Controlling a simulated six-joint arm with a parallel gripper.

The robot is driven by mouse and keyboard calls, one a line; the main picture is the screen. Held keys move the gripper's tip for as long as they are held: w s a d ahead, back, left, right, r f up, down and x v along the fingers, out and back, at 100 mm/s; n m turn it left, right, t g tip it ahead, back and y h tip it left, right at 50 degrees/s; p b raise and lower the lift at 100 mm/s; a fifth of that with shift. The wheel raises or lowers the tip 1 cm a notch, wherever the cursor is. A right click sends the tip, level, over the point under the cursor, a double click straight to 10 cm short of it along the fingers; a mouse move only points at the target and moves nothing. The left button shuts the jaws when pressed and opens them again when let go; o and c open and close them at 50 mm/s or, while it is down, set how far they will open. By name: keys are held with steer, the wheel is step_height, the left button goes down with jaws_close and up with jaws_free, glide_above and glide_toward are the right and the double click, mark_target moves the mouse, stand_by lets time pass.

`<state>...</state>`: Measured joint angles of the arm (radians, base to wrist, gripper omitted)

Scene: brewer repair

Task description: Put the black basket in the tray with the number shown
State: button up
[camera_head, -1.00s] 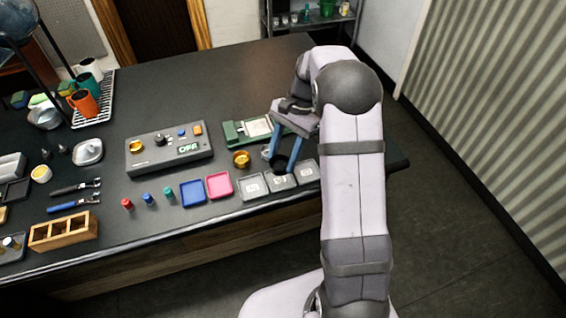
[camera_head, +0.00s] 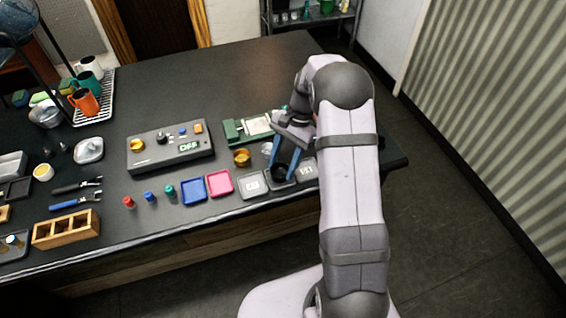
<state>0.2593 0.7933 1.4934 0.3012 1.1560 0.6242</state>
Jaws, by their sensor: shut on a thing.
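My gripper (camera_head: 283,168) has blue fingers and is shut on the small dark black basket (camera_head: 280,171). It holds the basket at the middle of three grey square trays, over or in it; I cannot tell if it touches the bottom. The left grey tray (camera_head: 252,185) and right grey tray (camera_head: 309,171) look empty, with pale number marks too small to read surely. The middle grey tray (camera_head: 284,185) is mostly hidden by the basket and fingers. A grey control box (camera_head: 170,149) has a green lit display (camera_head: 188,147) that seems to read "OFF".
A blue tray (camera_head: 193,191) and a pink tray (camera_head: 219,184) lie left of the grey trays. A brass cup (camera_head: 242,157) and a green-based scale (camera_head: 248,129) stand behind. Small capped bottles, tools and a wooden rack (camera_head: 66,230) are further left. The table's front edge is close.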

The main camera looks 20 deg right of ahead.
steer(key=shift+f, duration=0.25)
steer(key=o, duration=1.1)
steer(key=shift+r, duration=0.8)
steer(key=b+v, duration=0.3)
steer(key=v, duration=0.8)
steer(key=shift+d+r, duration=0.15)
steer(key=shift+r, duration=0.2)
